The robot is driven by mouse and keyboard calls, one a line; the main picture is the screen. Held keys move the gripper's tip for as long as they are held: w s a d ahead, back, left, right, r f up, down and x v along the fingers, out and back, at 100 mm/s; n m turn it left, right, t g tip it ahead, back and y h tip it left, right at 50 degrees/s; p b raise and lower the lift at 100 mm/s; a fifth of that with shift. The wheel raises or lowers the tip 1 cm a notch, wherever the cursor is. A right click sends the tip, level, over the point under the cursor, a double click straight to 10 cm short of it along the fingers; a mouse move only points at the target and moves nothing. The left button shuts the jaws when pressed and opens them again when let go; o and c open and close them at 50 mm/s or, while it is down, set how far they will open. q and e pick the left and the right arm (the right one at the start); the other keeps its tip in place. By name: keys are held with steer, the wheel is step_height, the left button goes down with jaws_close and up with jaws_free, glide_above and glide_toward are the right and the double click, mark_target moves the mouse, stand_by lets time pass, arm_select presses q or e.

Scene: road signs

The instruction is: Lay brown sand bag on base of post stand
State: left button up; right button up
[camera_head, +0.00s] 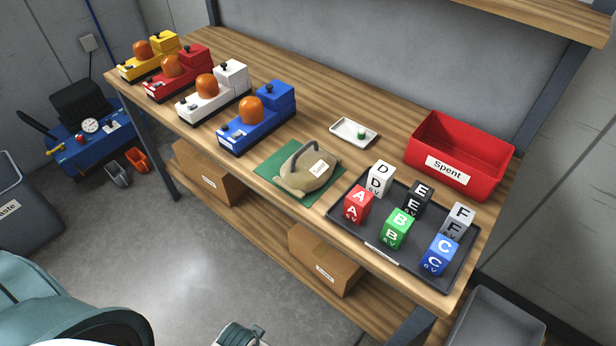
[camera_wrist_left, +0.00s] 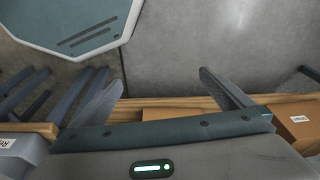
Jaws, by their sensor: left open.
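A brown sand bag (camera_head: 299,174) with a dark carrying loop and a white label lies on a green mat (camera_head: 270,165) near the workbench's front edge. No post stand shows in either view. My left gripper (camera_wrist_left: 163,88) is open and empty in the left wrist view, its two fingers wide apart over floor and a wooden edge. It is not clearly seen in the head view and is not at the bag. My right gripper cannot be made out.
Several beacon units, including a blue one (camera_head: 257,117), line the bench's left part. Right of the bag are a black tray (camera_head: 385,256) of lettered blocks, a small white dish (camera_head: 343,125) and a red "Spent" bin (camera_head: 458,150). Cartons (camera_head: 324,258) sit on the lower shelf.

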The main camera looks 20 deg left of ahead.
arm_select(q)
steer(key=s+a+f+b, duration=0.1)
steer(key=s+f, duration=0.8)
steer(key=f, duration=0.3)
steer(key=s+a+f+g+b, duration=0.1)
steer(key=s+a+f, duration=0.1)
steer(key=s+f, duration=0.8)
step_height(320, 180, down, 3)
steer(key=shift+s+a+f+g+b, duration=0.1)
steer(key=shift+s+a+g+b, duration=0.1)
steer(key=shift+s+g+b, duration=0.1)
